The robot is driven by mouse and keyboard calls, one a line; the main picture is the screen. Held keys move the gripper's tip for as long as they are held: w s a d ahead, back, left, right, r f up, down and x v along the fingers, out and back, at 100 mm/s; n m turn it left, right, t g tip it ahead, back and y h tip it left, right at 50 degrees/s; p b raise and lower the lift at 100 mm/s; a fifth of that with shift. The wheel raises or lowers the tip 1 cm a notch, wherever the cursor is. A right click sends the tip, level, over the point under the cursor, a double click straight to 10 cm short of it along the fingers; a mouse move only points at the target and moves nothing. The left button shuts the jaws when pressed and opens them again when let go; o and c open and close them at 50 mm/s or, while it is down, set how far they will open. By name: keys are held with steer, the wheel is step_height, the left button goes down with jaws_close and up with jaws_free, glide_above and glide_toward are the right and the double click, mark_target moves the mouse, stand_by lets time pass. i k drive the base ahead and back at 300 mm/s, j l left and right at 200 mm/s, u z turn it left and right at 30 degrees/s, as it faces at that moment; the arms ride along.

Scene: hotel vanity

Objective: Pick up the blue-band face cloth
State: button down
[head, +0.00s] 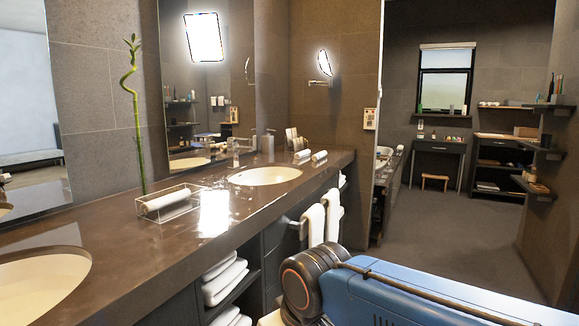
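A white rolled cloth (165,199) lies in a clear tray (189,206) on the dark vanity counter, between the two basins. The rolls are too small to tell a band colour, so I cannot tell which is the blue-band face cloth. My blue arm crosses the lower right of the head view, in front of the vanity. My gripper is not in view.
The far basin (265,175) and near basin (40,285) are set in the counter (235,210). A tall green bamboo stem (134,110) stands by the mirror behind the tray. Towels (316,222) hang on the counter front. Open floor (450,235) lies to the right.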

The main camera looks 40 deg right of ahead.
mark_target(321, 154)
steer(key=z, duration=1.25)
steer(key=i+l+u, duration=0.1)
steer(key=i, duration=0.35)
steer(key=i+l+u, duration=0.15)
steer(key=i, duration=0.25)
steer(key=l, duration=0.1)
